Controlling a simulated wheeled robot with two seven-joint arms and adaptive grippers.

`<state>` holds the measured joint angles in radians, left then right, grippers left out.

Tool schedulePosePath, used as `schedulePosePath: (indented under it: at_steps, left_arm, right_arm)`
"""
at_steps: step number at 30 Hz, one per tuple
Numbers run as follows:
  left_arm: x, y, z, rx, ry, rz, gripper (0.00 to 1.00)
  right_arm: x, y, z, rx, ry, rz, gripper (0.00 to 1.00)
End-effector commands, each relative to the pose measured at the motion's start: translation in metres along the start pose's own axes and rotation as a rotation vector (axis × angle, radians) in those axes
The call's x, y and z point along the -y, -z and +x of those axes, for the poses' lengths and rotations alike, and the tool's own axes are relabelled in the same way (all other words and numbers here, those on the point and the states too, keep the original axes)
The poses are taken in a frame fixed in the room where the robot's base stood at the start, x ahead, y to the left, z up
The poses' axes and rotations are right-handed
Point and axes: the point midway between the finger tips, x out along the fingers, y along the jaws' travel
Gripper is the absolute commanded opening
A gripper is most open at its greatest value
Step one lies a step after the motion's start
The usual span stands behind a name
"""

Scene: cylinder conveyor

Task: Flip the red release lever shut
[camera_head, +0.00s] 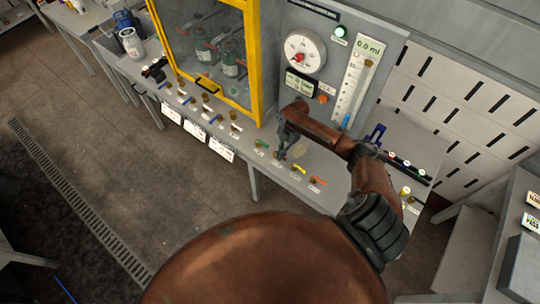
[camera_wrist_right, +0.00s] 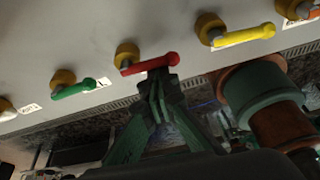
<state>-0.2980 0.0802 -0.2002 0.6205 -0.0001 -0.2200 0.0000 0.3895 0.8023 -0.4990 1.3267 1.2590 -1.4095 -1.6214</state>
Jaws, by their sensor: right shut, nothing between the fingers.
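The red release lever (camera_wrist_right: 150,64) sits on a brass valve (camera_wrist_right: 126,50) on the grey bench front, in the upper middle of the right wrist view. It points right, tilted slightly up. My right gripper (camera_wrist_right: 162,80) is shut and empty, its tips right below the lever's free end, touching or almost touching it. In the head view my right gripper (camera_head: 282,147) is at the bench edge between the green and yellow levers and hides most of the red one. My left gripper is not in view.
A green lever (camera_wrist_right: 75,88) is left of the red one and a yellow lever (camera_wrist_right: 244,36) right of it. An orange lever (camera_head: 318,181) is further right.

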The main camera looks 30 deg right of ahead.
Motion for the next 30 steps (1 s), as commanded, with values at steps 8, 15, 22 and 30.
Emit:
schedulePosePath:
  at_steps: [8, 15, 22, 30]
  left_arm:
    - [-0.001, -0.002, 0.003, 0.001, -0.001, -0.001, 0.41]
    - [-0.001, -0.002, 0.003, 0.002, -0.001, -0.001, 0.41]
    - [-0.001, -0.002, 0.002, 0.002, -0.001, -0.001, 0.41]
    - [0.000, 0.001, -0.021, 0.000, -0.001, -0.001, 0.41]
  right_arm:
    - [0.001, -0.003, -0.001, 0.002, 0.000, 0.002, 0.00]
    - [0.001, -0.003, -0.002, 0.002, -0.001, 0.003, 0.00]
    - [0.000, -0.002, -0.002, 0.002, -0.001, 0.003, 0.00]
    - [0.000, 0.027, -0.001, -0.001, 0.000, 0.001, 0.00]
